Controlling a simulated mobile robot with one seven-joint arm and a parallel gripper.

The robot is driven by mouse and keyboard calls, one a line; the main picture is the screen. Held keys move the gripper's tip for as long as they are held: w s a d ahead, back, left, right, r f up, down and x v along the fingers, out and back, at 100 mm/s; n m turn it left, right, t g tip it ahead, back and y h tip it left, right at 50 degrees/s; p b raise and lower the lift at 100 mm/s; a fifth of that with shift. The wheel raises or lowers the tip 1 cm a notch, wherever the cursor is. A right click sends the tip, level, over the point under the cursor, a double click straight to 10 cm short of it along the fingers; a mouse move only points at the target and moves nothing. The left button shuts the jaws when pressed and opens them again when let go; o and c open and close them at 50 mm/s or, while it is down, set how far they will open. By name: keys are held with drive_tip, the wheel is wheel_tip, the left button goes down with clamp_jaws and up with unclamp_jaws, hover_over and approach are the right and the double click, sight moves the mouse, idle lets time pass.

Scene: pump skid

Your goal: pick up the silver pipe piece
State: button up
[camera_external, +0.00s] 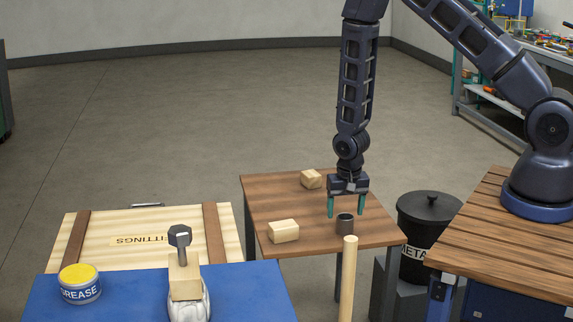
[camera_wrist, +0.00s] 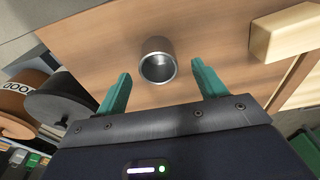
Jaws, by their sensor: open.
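The silver pipe piece (camera_external: 345,224) is a short, dark grey hollow cylinder standing upright on the small wooden table (camera_external: 285,195), near its front right edge. In the wrist view the pipe piece (camera_wrist: 158,60) shows its open end, just beyond and between the two teal fingertips. My gripper (camera_external: 346,211) points down above the pipe piece, its fingers spread open to either side. In the wrist view my gripper (camera_wrist: 160,80) is open and empty. I cannot tell exactly how far the fingertips are above the pipe.
A wooden block (camera_external: 283,231) lies left of the pipe and another block (camera_external: 311,179) lies farther back. A black lidded bin (camera_external: 428,215) stands right of the table. An upright wooden pole (camera_external: 348,275) rises in front. A grease tin (camera_external: 79,284) sits on the blue surface (camera_external: 250,292).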

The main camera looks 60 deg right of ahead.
sight(345, 219)
drive_tip(key=shift+w+d+f, duration=0.1)
drive_tip(key=shift+d+f, duration=0.1)
drive_tip(key=shift+f, duration=1.7)
drive_tip(key=shift+c, duration=0.4)
drive_tip(key=c, duration=1)
